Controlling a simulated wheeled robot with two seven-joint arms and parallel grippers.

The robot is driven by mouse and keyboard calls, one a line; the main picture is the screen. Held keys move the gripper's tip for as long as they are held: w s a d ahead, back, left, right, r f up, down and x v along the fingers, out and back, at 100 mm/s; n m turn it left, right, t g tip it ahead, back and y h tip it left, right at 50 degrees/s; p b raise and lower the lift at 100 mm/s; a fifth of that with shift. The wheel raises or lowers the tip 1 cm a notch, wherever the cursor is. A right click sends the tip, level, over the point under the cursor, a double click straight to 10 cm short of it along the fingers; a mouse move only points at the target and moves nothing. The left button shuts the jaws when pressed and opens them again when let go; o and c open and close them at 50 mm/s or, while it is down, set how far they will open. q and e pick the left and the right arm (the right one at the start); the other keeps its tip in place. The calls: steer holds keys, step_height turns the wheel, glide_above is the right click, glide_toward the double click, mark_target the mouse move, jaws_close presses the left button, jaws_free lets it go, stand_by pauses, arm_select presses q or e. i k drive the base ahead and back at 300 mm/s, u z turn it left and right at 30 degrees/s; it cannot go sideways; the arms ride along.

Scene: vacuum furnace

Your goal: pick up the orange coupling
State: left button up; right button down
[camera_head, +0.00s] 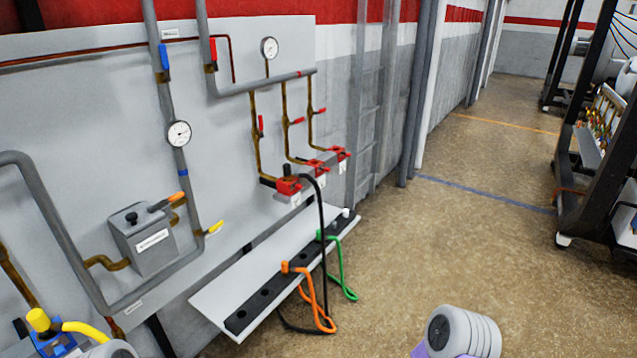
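The orange coupling (285,267) stands at the black socket rail (262,297) on the white shelf. Its orange hose (310,290) loops down over the shelf's front edge and curls below it. A rounded grey-white part of my arm shows at the bottom right, and another at the bottom left. Both are well apart from the orange coupling. Neither gripper's fingers show in this view.
A green coupling (320,236) with a green hose stands farther along the rail. A black hose (323,230) hangs from the red-topped block (289,187) and passes close behind the orange hose. The floor (440,240) to the right is clear.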

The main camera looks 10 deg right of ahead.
mark_target(284, 264)
steer(key=z, duration=0.5)
steer(key=i, duration=0.6)
steer(key=z, duration=0.65)
steer(key=i, duration=1.2)
steer(key=u, duration=0.8)
steer(key=i, duration=0.4)
steer(key=u, duration=0.3)
